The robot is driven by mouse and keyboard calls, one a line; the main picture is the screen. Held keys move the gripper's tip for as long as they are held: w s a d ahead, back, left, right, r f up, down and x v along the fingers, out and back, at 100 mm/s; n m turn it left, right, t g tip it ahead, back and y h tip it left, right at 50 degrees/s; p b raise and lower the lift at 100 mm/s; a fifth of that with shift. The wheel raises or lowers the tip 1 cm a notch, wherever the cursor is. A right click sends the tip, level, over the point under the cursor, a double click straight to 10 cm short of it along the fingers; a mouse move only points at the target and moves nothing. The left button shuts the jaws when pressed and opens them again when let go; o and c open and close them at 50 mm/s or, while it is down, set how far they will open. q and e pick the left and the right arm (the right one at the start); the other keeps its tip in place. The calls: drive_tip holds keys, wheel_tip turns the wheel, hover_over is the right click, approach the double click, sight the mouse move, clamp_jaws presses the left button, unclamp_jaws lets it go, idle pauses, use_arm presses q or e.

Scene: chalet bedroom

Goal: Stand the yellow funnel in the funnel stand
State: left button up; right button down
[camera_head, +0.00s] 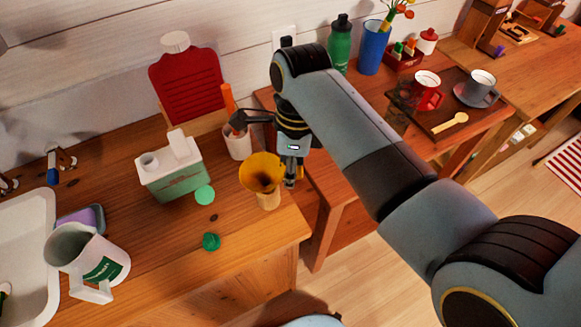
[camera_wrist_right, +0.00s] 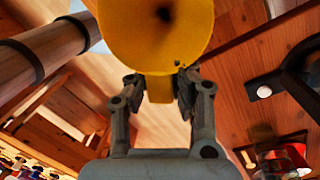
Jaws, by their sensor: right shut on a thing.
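The yellow funnel (camera_head: 261,170) is over the wooden counter near its right front corner, wide mouth up. A small tan, wood-coloured piece (camera_head: 269,201), which looks like the funnel stand, shows directly below it. I cannot tell whether the spout is inside the stand or just above it. My right gripper (camera_head: 288,180) comes in from the right and is shut on the funnel. In the right wrist view the funnel's yellow mouth (camera_wrist_right: 158,30) faces the camera, and the fingers (camera_wrist_right: 158,88) close around its lower part, hiding the spout's end. My left gripper is not in view.
A white cup (camera_head: 237,146) with an orange-handled tool stands behind the funnel. A white-and-green box (camera_head: 174,170) and two green round pieces (camera_head: 204,194) (camera_head: 211,241) are to the left. The counter's front right corner is clear.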

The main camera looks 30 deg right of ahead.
drive_tip(key=shift+f+b, duration=0.6)
drive_tip(key=shift+f, duration=0.8)
drive_tip(key=c, duration=1.1)
unclamp_jaws()
drive_tip(key=r, duration=0.4)
drive_tip(key=d+r, duration=0.1)
drive_tip(key=r, duration=0.7)
drive_tip(key=shift+w+d, duration=0.15)
drive_tip(key=shift+w, duration=0.2)
